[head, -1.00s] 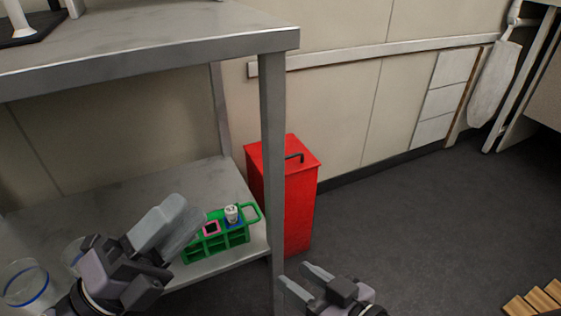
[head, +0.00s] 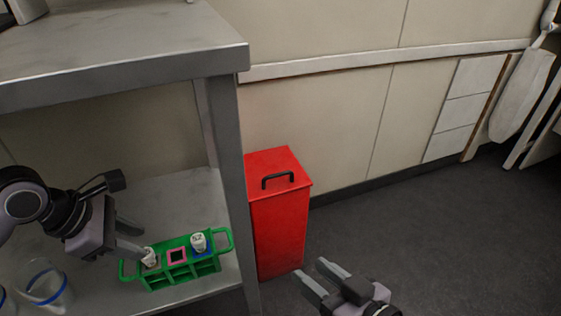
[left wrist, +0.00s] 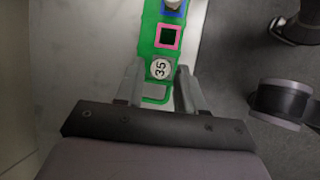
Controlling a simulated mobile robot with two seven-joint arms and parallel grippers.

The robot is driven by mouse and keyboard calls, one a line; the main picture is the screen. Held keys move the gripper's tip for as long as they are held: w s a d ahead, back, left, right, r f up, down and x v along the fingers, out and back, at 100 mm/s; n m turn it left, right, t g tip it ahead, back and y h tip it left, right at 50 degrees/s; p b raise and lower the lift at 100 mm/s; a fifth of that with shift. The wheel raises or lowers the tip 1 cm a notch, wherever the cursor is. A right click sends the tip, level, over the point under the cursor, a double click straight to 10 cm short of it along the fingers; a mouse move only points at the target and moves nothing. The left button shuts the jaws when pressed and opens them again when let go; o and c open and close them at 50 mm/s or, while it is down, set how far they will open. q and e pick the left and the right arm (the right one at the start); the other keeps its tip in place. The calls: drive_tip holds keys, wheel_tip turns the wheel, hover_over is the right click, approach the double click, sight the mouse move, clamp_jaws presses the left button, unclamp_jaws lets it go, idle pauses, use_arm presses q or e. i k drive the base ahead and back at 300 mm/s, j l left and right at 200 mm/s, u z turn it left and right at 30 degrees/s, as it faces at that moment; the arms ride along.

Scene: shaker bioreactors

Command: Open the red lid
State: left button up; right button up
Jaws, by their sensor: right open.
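The red lid (head: 278,172) is the top of a tall red bin (head: 280,232) on the floor, right of the metal shelf unit. It lies closed and carries a black handle (head: 278,180). My right gripper (head: 310,269) is open and empty, low in front of the bin and apart from it. My left gripper (head: 142,242) is over the lower shelf at the left end of a green rack (head: 181,265). In the left wrist view its fingers are apart, one on each side of a white cap marked 35 (left wrist: 160,68). Contact with the cap cannot be told.
The shelf unit's front post (head: 229,170) stands between my left gripper and the bin. A second white cap (head: 198,242) sits in the rack's blue slot. A clear beaker (head: 48,287) stands at lower left. The dark floor (head: 440,240) right of the bin is clear.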

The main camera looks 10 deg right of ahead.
sight(276, 171)
drive_tip(key=i+l, duration=0.15)
drive_tip(key=l, duration=0.15)
drive_tip(key=i+l, duration=0.15)
drive_tip(key=l, duration=0.2)
drive_tip(key=i+l, duration=0.15)
drive_tip(key=l, duration=0.15)
drive_tip(key=i+l, duration=0.15)
drive_tip(key=l, duration=0.15)
